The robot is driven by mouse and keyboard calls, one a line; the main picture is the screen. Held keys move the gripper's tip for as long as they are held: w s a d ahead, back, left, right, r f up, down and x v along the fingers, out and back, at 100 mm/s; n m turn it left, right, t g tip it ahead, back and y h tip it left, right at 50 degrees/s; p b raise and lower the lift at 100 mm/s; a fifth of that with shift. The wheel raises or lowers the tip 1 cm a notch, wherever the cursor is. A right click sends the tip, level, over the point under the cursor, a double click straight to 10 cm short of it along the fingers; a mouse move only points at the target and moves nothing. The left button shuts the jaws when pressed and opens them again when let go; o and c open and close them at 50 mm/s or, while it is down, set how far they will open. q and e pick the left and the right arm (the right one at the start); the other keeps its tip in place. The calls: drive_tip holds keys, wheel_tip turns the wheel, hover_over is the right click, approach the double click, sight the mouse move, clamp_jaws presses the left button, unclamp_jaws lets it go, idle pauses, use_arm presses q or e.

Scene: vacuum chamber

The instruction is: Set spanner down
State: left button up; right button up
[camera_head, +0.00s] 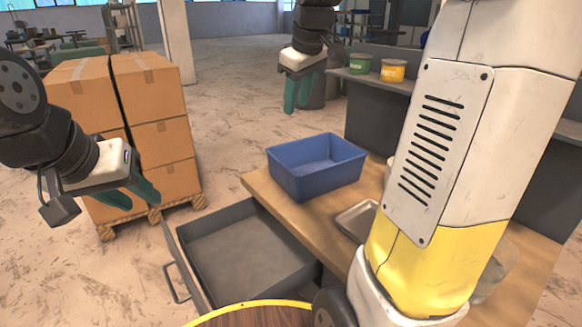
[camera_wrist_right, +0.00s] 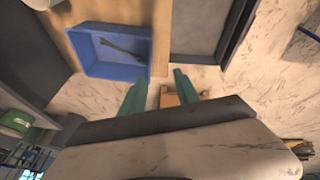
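The spanner (camera_wrist_right: 121,47) is a dark, thin tool lying inside the blue bin (camera_wrist_right: 98,68) in the right wrist view. The blue bin also shows in the head view (camera_head: 322,178), on the wooden worktop; the spanner is hidden there. My right gripper (camera_head: 296,108) hangs above and beyond the bin, apart from it. Its teal fingers (camera_wrist_right: 159,77) are spread, with nothing between them. My left gripper (camera_head: 144,205) is in front of the cardboard boxes at the left. Its fingers look apart and empty.
An open, empty grey drawer (camera_head: 245,250) sticks out left of the worktop (camera_head: 283,212). A metal tray (camera_head: 357,221) lies behind my right arm. Stacked boxes (camera_head: 160,145) stand on a pallet. Green (camera_head: 360,64) and yellow (camera_head: 393,71) tubs stand on the back counter.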

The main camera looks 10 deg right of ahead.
drive_tip(key=s+a+f+m+t, duration=0.1)
drive_tip(key=s+a+f+m, duration=0.1)
drive_tip(key=s, duration=0.8)
drive_tip(key=s+a+f+m+t+y, duration=0.1)
drive_tip(key=s+f+m, duration=0.3)
drive_tip(key=s, duration=0.6)
drive_tip(key=shift+s+a+f+m+y, duration=0.15)
drive_tip(key=shift+a+f+m+y, duration=0.25)
drive_tip(key=shift+f, duration=0.35)
drive_tip(key=shift+a, duration=0.1)
